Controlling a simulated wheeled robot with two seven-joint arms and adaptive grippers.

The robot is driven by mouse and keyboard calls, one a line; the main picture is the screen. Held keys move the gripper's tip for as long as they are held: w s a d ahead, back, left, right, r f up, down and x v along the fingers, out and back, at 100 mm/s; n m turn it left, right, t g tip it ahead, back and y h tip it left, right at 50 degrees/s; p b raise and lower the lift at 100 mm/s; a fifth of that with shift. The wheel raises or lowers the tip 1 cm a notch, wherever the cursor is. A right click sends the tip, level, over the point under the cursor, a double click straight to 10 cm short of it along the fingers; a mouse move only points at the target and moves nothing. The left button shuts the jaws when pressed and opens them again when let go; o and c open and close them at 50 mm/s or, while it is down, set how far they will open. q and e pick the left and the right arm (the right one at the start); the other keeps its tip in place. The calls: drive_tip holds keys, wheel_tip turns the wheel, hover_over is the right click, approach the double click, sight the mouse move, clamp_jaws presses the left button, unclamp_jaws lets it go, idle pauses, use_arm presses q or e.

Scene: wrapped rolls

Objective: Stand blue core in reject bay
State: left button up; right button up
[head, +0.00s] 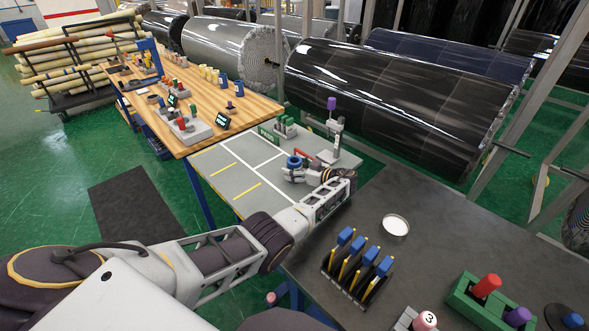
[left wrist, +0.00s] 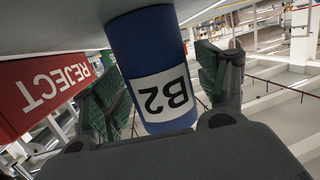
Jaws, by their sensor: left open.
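The blue core (left wrist: 152,55), with a white B2 label, stands on a grey surface in the upside-down left wrist view. It also shows as a small blue ring in the head view (head: 294,162). My left gripper (left wrist: 157,88) is open, with one green-padded finger on each side of the core; contact cannot be told. In the head view the left gripper (head: 303,174) is at the grey panel. A red REJECT sign (left wrist: 50,83) is beside the core. Its red frame (head: 304,154) stands just behind the core in the head view. My right gripper is not in view.
The grey lined panel (head: 222,176) is mostly clear at left. A green frame (head: 268,135) and a post with a purple top (head: 332,104) stand beyond. The dark table (head: 440,225) holds a rack of blue-topped pieces (head: 355,265) and a round white dish (head: 396,225).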

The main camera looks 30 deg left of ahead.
use_arm(q)
drive_tip(key=shift+r, duration=0.15)
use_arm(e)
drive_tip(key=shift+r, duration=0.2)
use_arm(q)
drive_tip(key=b+v, duration=0.1)
drive_tip(key=v, duration=0.5)
drive_tip(key=shift+d+b, duration=0.3)
drive_tip(key=shift+d, duration=0.3)
drive_tip(key=shift+s+d+r, duration=0.1)
drive_tip(key=shift+d, duration=0.05)
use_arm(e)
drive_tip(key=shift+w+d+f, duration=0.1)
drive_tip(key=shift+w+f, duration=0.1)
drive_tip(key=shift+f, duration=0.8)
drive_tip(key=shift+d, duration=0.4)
